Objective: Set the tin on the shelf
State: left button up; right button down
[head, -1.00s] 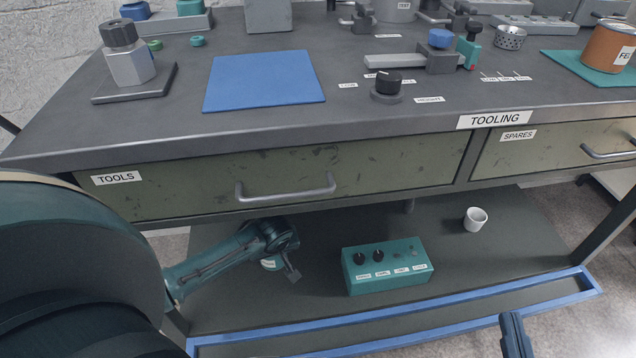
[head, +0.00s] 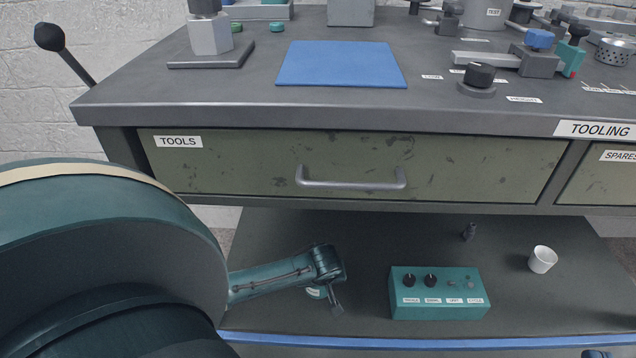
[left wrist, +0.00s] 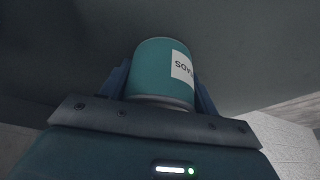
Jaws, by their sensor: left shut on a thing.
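The tin, a teal can with a white label, shows in the left wrist view (left wrist: 150,68), upside down in that picture. My left gripper (left wrist: 162,82) is shut on it, with a blue finger on each side. In the head view the tin (head: 316,293) is a small teal and white piece, mostly hidden by my left wrist. It is low over or on the dark lower shelf (head: 370,240) under the drawers; I cannot tell whether it touches. My right gripper (head: 597,354) only just shows at the bottom edge; its jaws cannot be read.
A teal control box (head: 440,293) stands on the shelf right of the tin. A blue edge strip (head: 350,341) runs along the shelf front. The TOOLS drawer (head: 350,170) hangs above.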

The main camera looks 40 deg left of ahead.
pick_arm(q)
jog(key=shift+f, duration=0.2)
jog(key=o, duration=0.9)
jog(key=shift+c, duration=0.2)
jog(key=o, duration=0.3)
pick_arm(e)
jog(key=shift+s+f, duration=0.1)
jog(key=shift+f, duration=0.3)
pick_arm(q)
jog(key=shift+r, duration=0.3)
jog(key=p+v, duration=0.2)
jog(key=v, duration=0.1)
jog(key=p+v, duration=0.4)
jog(key=v, duration=0.4)
jog(key=shift+r, duration=0.4)
pick_arm(e)
jog(key=shift+s+d+f+n+g+h, duration=0.2)
jog(key=shift+d+n+g+h, duration=0.25)
jog(key=shift+h, duration=0.35)
